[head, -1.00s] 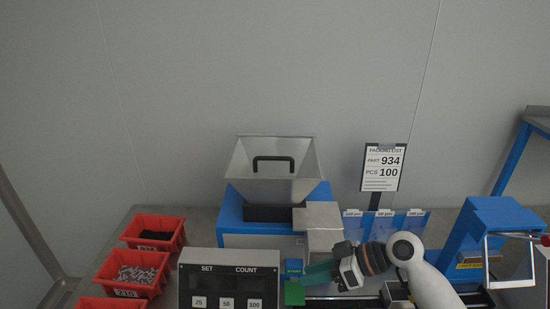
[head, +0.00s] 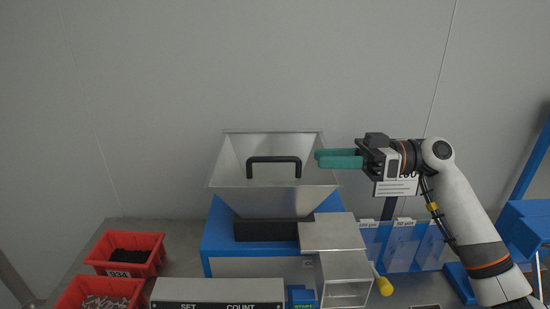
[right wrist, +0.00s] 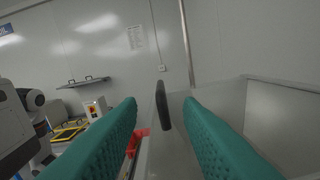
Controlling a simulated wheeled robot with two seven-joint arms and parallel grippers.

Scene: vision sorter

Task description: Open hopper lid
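The metal hopper (head: 228,168) sits on a blue stand in the head view, with a black bar handle (head: 274,160) on its lid. My right gripper (head: 318,158) is to the right of the handle at about its height, pointing left toward it. Its green fingers are apart and empty. In the right wrist view the handle (right wrist: 162,105) shows edge-on ahead, in the gap between the fingers (right wrist: 162,108). The fingers do not appear to touch it. The lid looks shut, lying over the hopper mouth. My left gripper is not in the head view.
A metal chute (head: 345,270) stands in front of the hopper. The counter box (head: 217,292) is at the front. Red bins (head: 128,252) are at left, one with black parts. Blue bag holders (head: 402,245) are at right, behind my arm.

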